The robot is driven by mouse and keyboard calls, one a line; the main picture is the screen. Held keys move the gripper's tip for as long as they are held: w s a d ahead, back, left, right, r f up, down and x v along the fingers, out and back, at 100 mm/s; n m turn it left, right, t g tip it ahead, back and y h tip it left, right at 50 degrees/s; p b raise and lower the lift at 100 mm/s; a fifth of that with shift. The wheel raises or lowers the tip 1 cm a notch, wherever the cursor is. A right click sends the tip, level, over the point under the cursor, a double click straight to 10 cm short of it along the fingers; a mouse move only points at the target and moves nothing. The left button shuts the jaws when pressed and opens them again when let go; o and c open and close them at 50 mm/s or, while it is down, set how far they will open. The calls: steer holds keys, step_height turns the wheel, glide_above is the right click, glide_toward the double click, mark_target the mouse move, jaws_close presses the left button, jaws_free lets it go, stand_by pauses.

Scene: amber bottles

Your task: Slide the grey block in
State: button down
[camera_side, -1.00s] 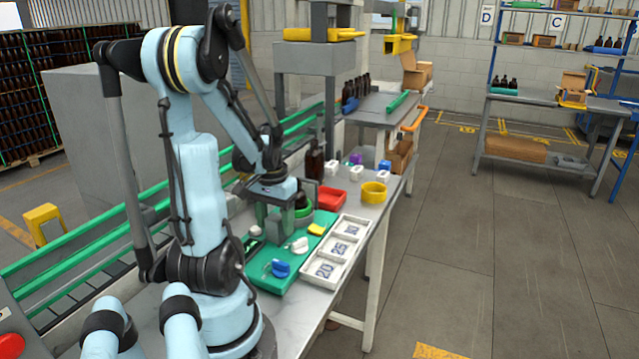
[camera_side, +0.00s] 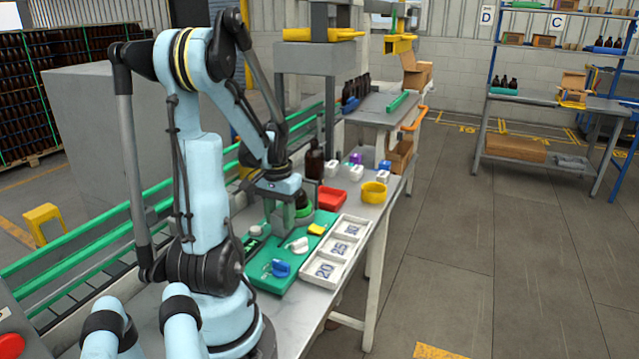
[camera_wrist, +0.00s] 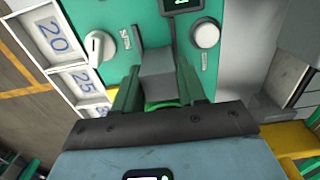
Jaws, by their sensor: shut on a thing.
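The grey block (camera_wrist: 157,72) is between the two green fingers of my gripper (camera_wrist: 157,92) in the wrist view, over the green panel (camera_wrist: 205,65). My gripper is shut on it. In the side view my gripper (camera_side: 280,217) is low over the back part of the green panel (camera_side: 258,268); the block cannot be clearly told apart there. A white dial (camera_wrist: 97,45) and a round white knob (camera_wrist: 206,34) sit on the panel either side of the block. The block's lower end and any opening beneath it are hidden.
A white tray (camera_side: 340,250) with numbered compartments lies right of the panel.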

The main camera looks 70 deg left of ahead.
steer(key=shift+w+a, duration=0.7)
steer(key=c, duration=0.7)
jaws_free()
step_height(320, 180, up, 12)
steer(key=shift+r, duration=0.1)
steer(key=w+d+f+m+t, duration=0.1)
steer(key=w+d+m+t, duration=0.1)
steer(key=d, duration=0.7)
steer(key=w+d+f+m+t, duration=0.1)
steer(key=w+d+m, duration=0.3)
steer(key=d, duration=0.6)
steer(key=w+d+f+m+t, duration=0.1)
steer(key=w+d+m+t, duration=0.2)
steer(key=w+d, duration=0.3)
steer(key=shift+d+f+t, duration=0.1)
steer(key=shift+d+t, duration=0.5)
steer(key=shift+d, duration=1.5)
